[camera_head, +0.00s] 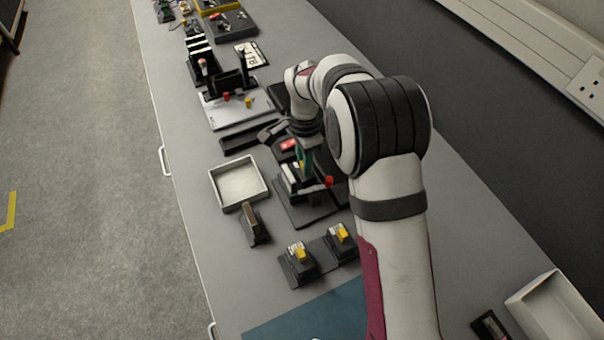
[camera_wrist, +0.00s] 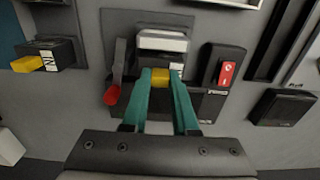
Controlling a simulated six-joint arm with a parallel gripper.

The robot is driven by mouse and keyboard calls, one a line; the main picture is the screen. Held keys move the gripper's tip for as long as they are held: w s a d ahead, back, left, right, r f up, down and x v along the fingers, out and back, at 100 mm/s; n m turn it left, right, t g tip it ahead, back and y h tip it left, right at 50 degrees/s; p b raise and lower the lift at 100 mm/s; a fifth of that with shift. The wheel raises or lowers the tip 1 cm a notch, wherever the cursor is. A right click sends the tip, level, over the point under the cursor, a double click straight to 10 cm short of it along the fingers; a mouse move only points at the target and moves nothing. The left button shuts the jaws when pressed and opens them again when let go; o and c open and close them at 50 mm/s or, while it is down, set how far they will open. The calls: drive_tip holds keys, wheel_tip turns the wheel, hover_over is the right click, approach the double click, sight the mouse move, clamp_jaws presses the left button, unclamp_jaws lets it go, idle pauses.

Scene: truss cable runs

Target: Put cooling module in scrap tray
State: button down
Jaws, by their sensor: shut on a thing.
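My gripper (camera_head: 304,168) is low over a dark fixture (camera_head: 308,212) in the middle of the bench. In the wrist view its teal fingers (camera_wrist: 161,84) are shut on a small yellow grip (camera_wrist: 160,75), which I take to be the cooling module's. The module's body is mostly hidden by the fingers and the fixture, so I cannot tell whether it is seated or lifted. A shallow white tray (camera_head: 263,184) lies empty left of the fixture. A second white tray (camera_head: 566,318) stands at the lower right. I cannot tell which is the scrap tray.
A red-ended lever (camera_wrist: 111,94) stands left of the grip in the wrist view, and a red switch (camera_wrist: 226,73) right of it. Two yellow-topped units (camera_head: 299,252) (camera_head: 342,233) sit in front of the fixture. A dark block (camera_head: 254,226) stands below the left tray.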

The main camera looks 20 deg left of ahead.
drive_tip(key=shift+r, duration=4.25)
drive_tip(key=s+a+f, duration=0.1)
drive_tip(key=a+f, duration=0.2)
drive_tip(key=a, duration=0.2)
drive_tip(key=s+a+f, duration=0.2)
drive_tip(key=a+f, duration=0.1)
drive_tip(key=a, duration=0.2)
drive_tip(key=s+a+f, duration=0.2)
drive_tip(key=a+f, duration=0.1)
drive_tip(key=a, duration=0.3)
drive_tip(key=shift+s, duration=0.15)
drive_tip(key=shift+f, duration=0.1)
